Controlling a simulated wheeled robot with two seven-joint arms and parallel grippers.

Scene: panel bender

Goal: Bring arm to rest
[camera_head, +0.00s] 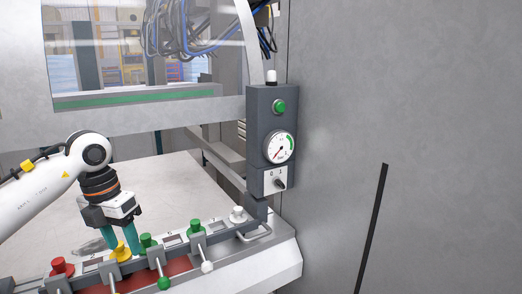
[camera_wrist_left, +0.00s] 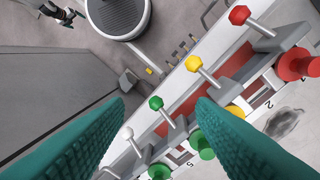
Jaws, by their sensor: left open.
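My left arm (camera_head: 45,195) comes in from the left, white with a dark wrist. My left gripper (camera_head: 122,243) points down over the control panel (camera_head: 285,262), near the yellow button (camera_head: 121,251). Its teal fingers are apart, with nothing seen held. In the left wrist view, the open left gripper (camera_wrist_left: 160,103) has the green-knobbed lever (camera_wrist_left: 156,103) showing between its fingers. Whether the fingers touch the panel cannot be told. A small dark gripper-like part, probably my right gripper (camera_wrist_left: 68,16), shows at the top left of the wrist view, too small to judge.
The panel carries a red button (camera_head: 62,267), green buttons (camera_head: 196,227), a white button (camera_head: 237,215) and several levers. A grey post (camera_head: 259,121) with a gauge (camera_head: 280,147) stands at its right end. A large grey wall (camera_head: 420,120) fills the right side.

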